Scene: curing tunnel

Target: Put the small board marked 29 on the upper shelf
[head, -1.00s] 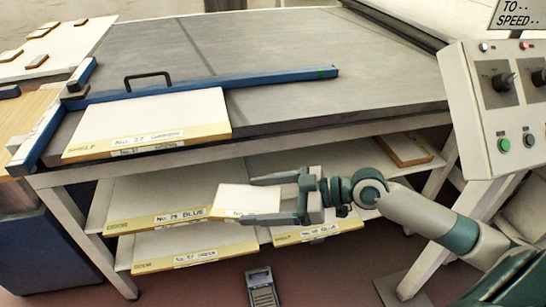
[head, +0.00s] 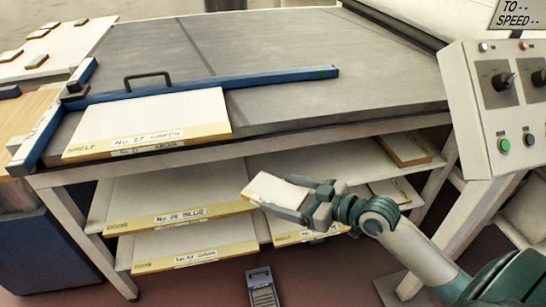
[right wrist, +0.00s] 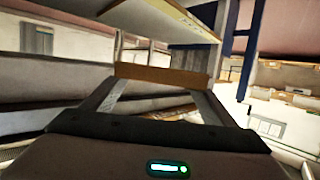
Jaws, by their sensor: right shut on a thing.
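A small white board with a tan edge (head: 272,188) is in my right gripper (head: 280,204), tilted, in front of the shelves under the table. Its marking cannot be read now. My right gripper is shut on it. In the right wrist view, the board's tan edge (right wrist: 162,75) spans between the fingers (right wrist: 155,100). The upper shelf (head: 436,164) runs under the tabletop. It carries a large board marked 28 Blue (head: 165,196) at the left and a small board (head: 403,150) at the right. My left gripper is out of view.
Below, a lower shelf holds another large board (head: 195,246) at the left. The tabletop (head: 300,95) overhangs the shelves and bears a blue squaring frame (head: 230,80) and a large board marked 27 (head: 150,120). A control box (head: 500,110) stands at the right.

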